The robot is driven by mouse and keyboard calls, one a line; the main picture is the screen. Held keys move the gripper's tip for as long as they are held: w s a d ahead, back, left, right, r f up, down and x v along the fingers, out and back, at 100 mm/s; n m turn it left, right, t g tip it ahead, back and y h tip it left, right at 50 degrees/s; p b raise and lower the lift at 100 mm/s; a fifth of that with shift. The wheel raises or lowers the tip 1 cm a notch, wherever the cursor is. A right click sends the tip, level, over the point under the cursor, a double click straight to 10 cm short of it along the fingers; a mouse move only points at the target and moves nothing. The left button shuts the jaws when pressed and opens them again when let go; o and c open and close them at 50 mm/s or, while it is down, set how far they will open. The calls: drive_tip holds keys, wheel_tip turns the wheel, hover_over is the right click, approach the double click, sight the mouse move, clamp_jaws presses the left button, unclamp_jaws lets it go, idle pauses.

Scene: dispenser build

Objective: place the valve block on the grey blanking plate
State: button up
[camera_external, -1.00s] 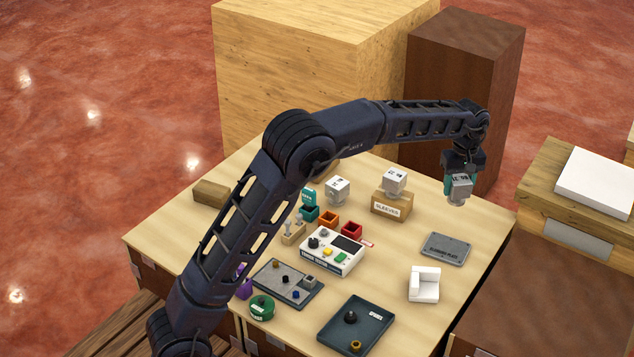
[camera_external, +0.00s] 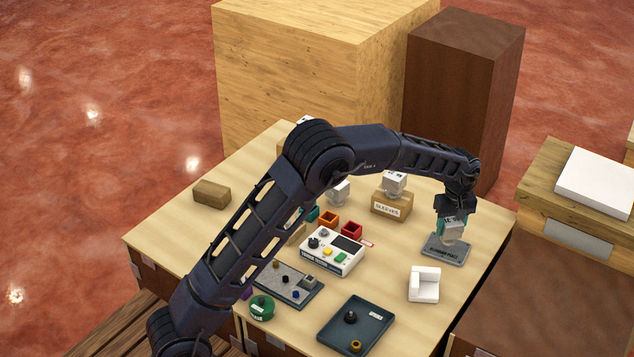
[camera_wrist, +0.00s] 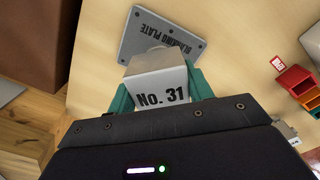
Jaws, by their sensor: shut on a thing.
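The valve block, a light grey block marked "No. 31" (camera_wrist: 160,84), is between the teal fingers of my gripper (camera_external: 453,221). My gripper is shut on it. The block (camera_external: 451,231) is over the grey blanking plate (camera_external: 434,250) in the external view, and its lower end hides part of the plate. In the wrist view the lettered plate (camera_wrist: 143,30) shows beyond the block. I cannot tell whether the block touches the plate. The block looks about upright.
A white angled holder (camera_external: 425,285) stands just in front of the plate. A box marked "SLEEVES" (camera_external: 391,206) bears a similar block (camera_external: 395,181), left of my gripper. A control box (camera_external: 332,252) and a dark tray (camera_external: 338,336) lie further left and nearer.

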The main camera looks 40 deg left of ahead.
sight(450, 233)
drive_tip(key=shift+f, duration=1.4)
drive_tip(key=shift+f, duration=0.1)
drive_tip(key=o, duration=1.4)
